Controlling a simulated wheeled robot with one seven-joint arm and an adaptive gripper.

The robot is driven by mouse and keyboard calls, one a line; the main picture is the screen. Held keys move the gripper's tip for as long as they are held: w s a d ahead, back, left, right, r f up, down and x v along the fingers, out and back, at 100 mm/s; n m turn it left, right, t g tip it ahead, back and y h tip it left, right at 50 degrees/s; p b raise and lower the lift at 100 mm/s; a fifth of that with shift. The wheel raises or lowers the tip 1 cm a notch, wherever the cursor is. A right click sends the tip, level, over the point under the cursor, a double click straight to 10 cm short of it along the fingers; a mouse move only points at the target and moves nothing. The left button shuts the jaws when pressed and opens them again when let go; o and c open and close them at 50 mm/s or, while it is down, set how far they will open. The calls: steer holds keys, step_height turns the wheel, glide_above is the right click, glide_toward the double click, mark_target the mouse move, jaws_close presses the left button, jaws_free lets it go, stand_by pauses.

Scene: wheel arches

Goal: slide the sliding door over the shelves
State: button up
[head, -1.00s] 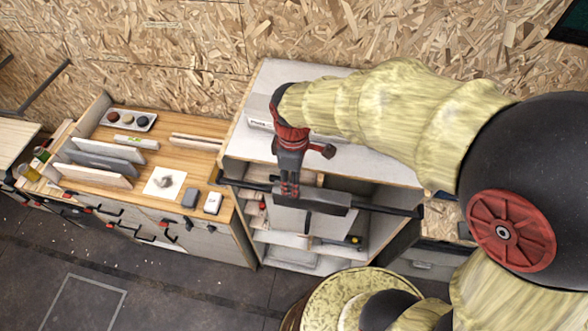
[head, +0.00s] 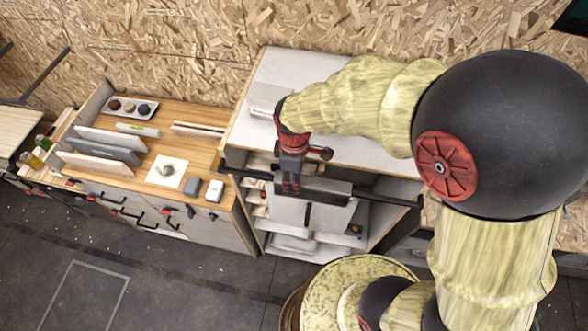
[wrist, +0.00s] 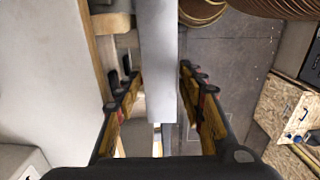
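The sliding door (head: 290,211) is a pale panel with a dark vertical handle (head: 308,216). It hangs from a black rail (head: 385,199) across the front of the open shelves (head: 356,220). It covers their middle-left part; shelf openings show on both sides. My gripper (head: 290,190) points down at the left part of the dark hanger (head: 328,189) on the door's top. In the wrist view the open fingers (wrist: 162,100) stand on either side of a long grey bar at the door's top, with small gaps visible beside it.
The white cabinet top (head: 350,135) behind the rail carries a pale box (head: 268,99). A wooden workbench (head: 150,178) with upright boards, a tray and small items stands to the left. Floor is clear at lower left.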

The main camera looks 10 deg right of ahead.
steer(key=shift+f, duration=1.05)
steer(key=shift+c, duration=0.7)
steer(key=c, duration=0.8)
jaws_close()
